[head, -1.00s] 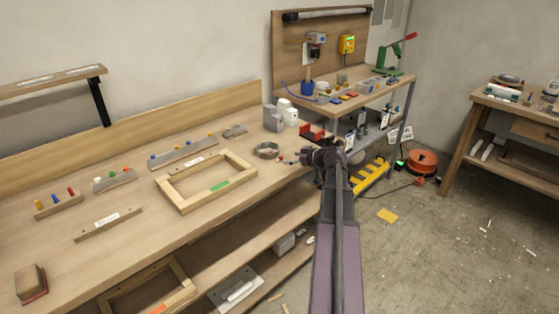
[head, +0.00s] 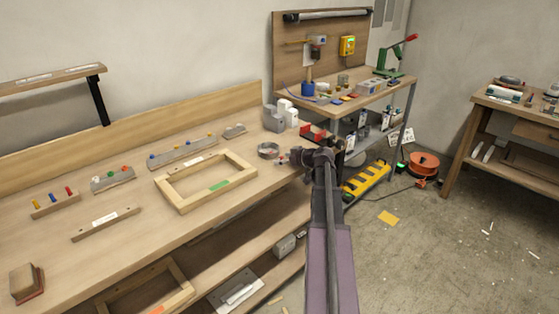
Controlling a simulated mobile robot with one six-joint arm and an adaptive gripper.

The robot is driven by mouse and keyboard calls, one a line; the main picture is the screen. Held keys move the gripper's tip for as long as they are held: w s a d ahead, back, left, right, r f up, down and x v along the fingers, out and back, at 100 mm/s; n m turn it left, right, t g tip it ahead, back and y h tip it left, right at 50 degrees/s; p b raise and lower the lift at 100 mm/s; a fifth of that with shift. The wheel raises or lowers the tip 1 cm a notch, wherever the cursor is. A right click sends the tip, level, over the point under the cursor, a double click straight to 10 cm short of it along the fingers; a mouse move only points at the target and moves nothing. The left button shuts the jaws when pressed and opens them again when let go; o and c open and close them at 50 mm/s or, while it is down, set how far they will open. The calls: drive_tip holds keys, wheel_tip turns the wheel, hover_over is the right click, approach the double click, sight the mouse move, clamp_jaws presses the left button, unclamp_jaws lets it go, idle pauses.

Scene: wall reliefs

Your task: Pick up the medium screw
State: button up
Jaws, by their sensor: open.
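I cannot tell for sure which thing is the medium screw. Small coloured pieces stand in three holders on the long bench: a wooden block (head: 56,206) with yellow, blue and red ones, a grey holder (head: 113,181), and a long grey rail (head: 183,154). Some tiny pieces (head: 281,160) also lie by the round grey ring (head: 268,150). My gripper (head: 299,156) is at the bench's right end, just right of these tiny pieces. It is open and points left; its fingers are small and dark, and no held object shows.
A wooden frame (head: 206,180) lies mid-bench, with a labelled bar (head: 106,224) and a brush-like block (head: 27,284) to its left. Grey and white containers (head: 274,118) and a red bin (head: 314,132) stand near my gripper. The bench's front left is mostly clear.

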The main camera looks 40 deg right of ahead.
drive_tip(key=c, duration=1)
drive_tip(key=shift+o, duration=0.2)
drive_tip(key=shift+r, duration=0.15)
wheel_tip(320, 180, up, 4)
drive_tip(key=p, duration=0.3)
drive_tip(key=shift+f+p, duration=0.25)
drive_tip(key=shift+p, duration=0.15)
drive_tip(key=s+d+r+p, duration=0.1)
drive_tip(key=s, duration=1.5)
drive_tip(key=shift+d, duration=0.25)
drive_tip(key=shift+r, duration=0.1)
drive_tip(key=shift+w, duration=0.1)
